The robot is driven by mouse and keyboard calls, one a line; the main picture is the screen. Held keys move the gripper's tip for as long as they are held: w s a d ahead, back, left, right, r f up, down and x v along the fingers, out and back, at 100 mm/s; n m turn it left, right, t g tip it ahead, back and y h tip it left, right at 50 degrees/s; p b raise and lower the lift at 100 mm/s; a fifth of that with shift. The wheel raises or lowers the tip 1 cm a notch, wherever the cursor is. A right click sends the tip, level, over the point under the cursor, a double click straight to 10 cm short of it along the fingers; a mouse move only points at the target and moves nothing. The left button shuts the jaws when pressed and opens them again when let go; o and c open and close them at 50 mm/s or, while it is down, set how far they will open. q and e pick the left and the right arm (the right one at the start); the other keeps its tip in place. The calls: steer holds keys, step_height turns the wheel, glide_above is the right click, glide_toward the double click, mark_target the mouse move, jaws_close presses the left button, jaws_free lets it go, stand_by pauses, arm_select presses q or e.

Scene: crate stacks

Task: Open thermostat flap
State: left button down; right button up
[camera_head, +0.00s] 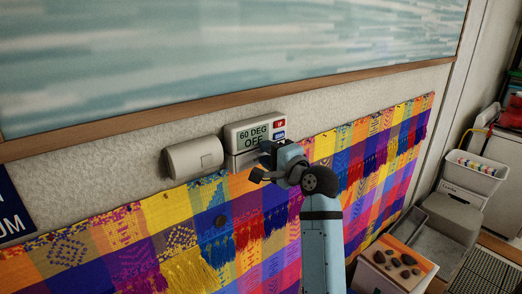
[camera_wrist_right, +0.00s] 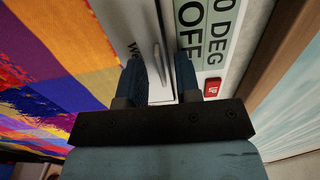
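The thermostat (camera_head: 255,132) is a pale box on the wall with a display reading "60 DEG OFF", a red UP button and a blue button. Its flap (camera_head: 237,160) is the pale panel below the display, partly hidden by my gripper in the head view. My right gripper (camera_head: 260,161) is at the flap, at the lower right of the thermostat. In the right wrist view its two fingers (camera_wrist_right: 160,75) are apart, one on each side of the flap's bar-like edge (camera_wrist_right: 158,45). I cannot tell whether they touch it. My left gripper is not in view.
A white rounded box (camera_head: 194,158) is on the wall left of the thermostat. A colourful woven cloth (camera_head: 130,255) hangs just below. A framed picture (camera_head: 230,50) is above. Bins and a tray of stones (camera_head: 398,262) stand at the right.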

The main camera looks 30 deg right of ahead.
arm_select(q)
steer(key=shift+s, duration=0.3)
arm_select(e)
steer(key=shift+s+r, duration=0.1)
steer(key=shift+s, duration=0.05)
jaws_close()
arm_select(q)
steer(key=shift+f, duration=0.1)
